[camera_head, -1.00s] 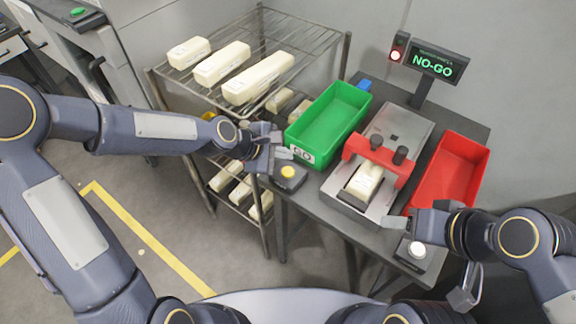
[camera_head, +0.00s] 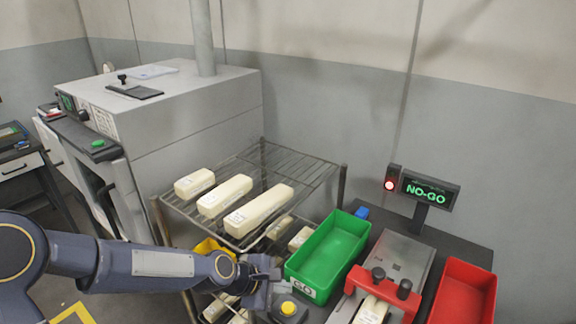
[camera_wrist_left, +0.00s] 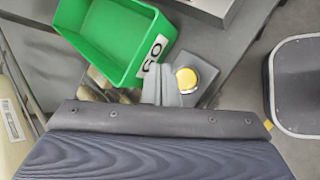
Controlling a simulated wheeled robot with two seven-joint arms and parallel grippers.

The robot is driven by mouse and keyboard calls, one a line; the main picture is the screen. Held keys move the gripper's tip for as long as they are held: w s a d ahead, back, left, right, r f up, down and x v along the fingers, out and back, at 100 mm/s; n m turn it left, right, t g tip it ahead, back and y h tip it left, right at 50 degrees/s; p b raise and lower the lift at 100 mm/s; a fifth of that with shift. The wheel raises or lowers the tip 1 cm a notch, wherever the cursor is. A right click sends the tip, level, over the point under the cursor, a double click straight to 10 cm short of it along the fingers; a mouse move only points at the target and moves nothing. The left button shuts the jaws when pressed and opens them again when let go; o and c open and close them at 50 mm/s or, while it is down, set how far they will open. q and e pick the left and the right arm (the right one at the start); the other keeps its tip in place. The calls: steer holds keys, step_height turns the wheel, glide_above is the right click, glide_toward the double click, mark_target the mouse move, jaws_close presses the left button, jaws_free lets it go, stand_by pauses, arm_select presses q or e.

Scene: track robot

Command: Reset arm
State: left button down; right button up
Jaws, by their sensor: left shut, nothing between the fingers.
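My left gripper (camera_head: 264,284) is shut and empty, beside the near left corner of the green bin (camera_head: 327,254) and left of the yellow button (camera_head: 288,308). In the left wrist view its fingers (camera_wrist_left: 162,85) lie close together between the green bin (camera_wrist_left: 115,42) and the yellow button (camera_wrist_left: 187,78). My right gripper is not in view.
A wire rack (camera_head: 312,170) with several cream blocks stands left of the bench. A red-clamped fixture (camera_head: 383,291) holds one cream block. A red bin (camera_head: 463,294) is at the right. The display (camera_head: 428,191) reads NO-GO.

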arm_select(q)
steer(key=s+a+r+m+t+y, duration=0.1)
steer(key=s+a+r+m+y, duration=0.1)
steer(key=s+a+r+m, duration=0.45)
steer(key=s+a+r+m+y, duration=0.2)
steer(key=s+a+r+m, duration=0.1)
steer(key=s+a, duration=0.65)
steer(key=s+a+m, duration=0.3)
steer(key=s, duration=0.4)
steer(key=shift+s+a+m, duration=0.15)
steer(key=shift+s+m, duration=0.1)
steer(key=shift+m, duration=0.1)
